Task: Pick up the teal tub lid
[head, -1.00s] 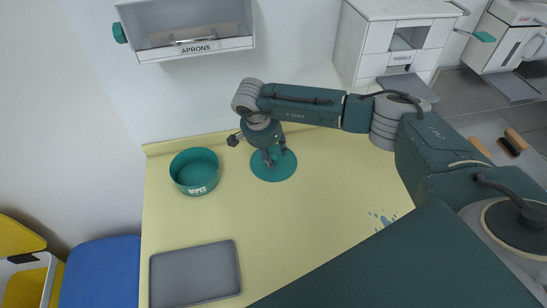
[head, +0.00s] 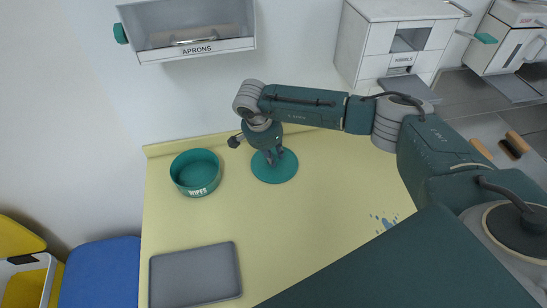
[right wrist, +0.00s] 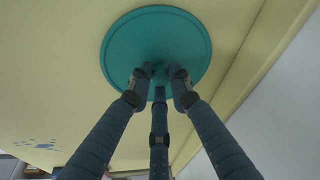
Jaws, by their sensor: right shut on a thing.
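The teal tub lid (head: 275,172) is a round disc lying on the yellow counter, in the head view right of the teal tub. It fills the upper middle of the right wrist view (right wrist: 125,45). My right gripper (head: 273,157) is above the lid, pointing down, with its fingers closed around the lid's middle knob; they also show in the right wrist view (right wrist: 160,80). The fingers mostly hide the knob. The open teal tub (head: 195,172), marked WIPES, stands on the counter at the left. My left gripper is not in view.
A grey tray (head: 195,275) lies at the counter's front left. An APRONS box (head: 190,48) is on the wall above. Blue splashes (head: 384,222) mark the counter at right. The counter between tub, tray and splashes is clear.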

